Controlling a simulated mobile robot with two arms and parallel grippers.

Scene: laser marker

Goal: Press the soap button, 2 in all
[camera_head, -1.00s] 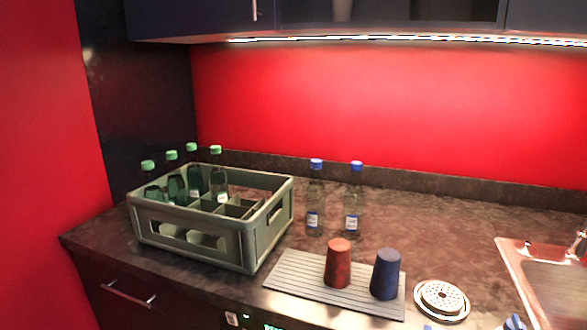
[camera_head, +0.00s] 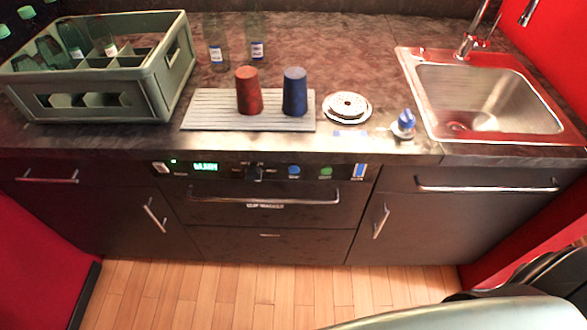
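A dark dishwasher front under the counter carries a control panel (camera_head: 222,173). The labels are too small to read, so I cannot tell which one is the soap button. Neither of my grippers is in view.
On the counter stand a bottle crate (camera_head: 150,84), a ribbed mat (camera_head: 205,112) with a red cup (camera_head: 248,91) and a blue cup (camera_head: 294,92), a round white strainer (camera_head: 347,107), a blue-topped item (camera_head: 404,124) and a sink (camera_head: 478,97). The dishwasher handle (camera_head: 264,200) sticks out below the panel.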

